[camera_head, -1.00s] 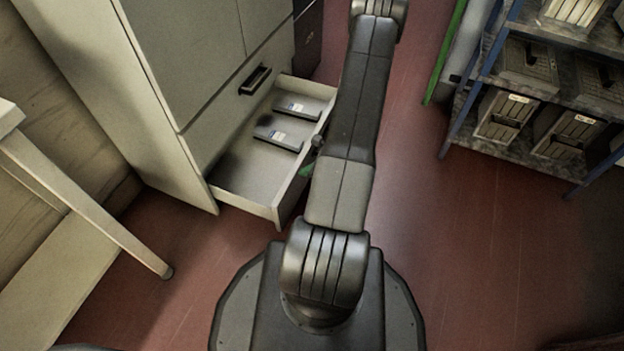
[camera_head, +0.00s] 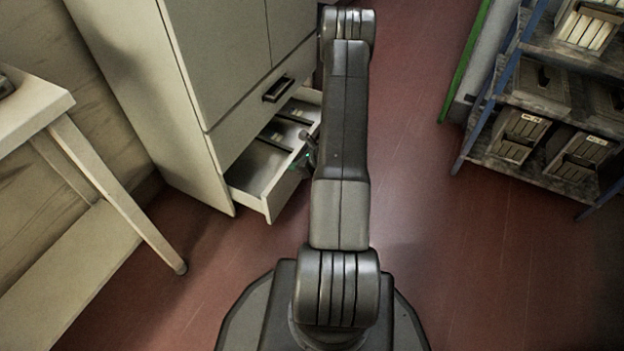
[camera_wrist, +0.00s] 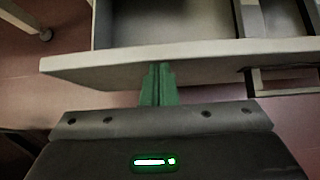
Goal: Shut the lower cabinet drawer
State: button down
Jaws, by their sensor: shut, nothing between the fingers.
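The lower cabinet drawer (camera_head: 247,184) is partly open at the foot of the pale cabinet (camera_head: 196,140) in the head view. Dark flat items (camera_head: 288,134) lie inside it. In the wrist view the drawer front's top edge (camera_wrist: 100,63) runs across the picture, with the drawer's inside beyond it. My gripper (camera_wrist: 160,72) is shut and empty, its green fingers reaching the drawer front near the middle of the view. They look to be against it. In the head view my gripper is mostly hidden by my arm; a bit of green shows beside the drawer front.
A shelf rack with blue posts (camera_head: 483,118) holding several dark boxes stands at the right. A pale table (camera_head: 95,165) stands at the left. The upper cabinet drawer with a black handle (camera_head: 277,90) is shut. Red floor is open between cabinet and rack.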

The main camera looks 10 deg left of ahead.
jog(key=w+a, duration=0.2)
jog(key=a, duration=0.6)
jog(key=w+a, duration=0.3)
jog(key=a, duration=0.5)
jog(key=shift+w, duration=0.25)
jog(key=shift+a+r, duration=0.1)
jog(key=shift+a, duration=0.05)
jog(key=s+d+r+p, duration=0.2)
jog(key=d+r, duration=0.4)
jog(key=d, duration=0.5)
jog(key=shift+s+r+p, duration=0.35)
jog(key=shift+s+p, duration=0.05)
jog(key=shift+s, duration=0.4)
jog(key=shift+d, duration=0.1)
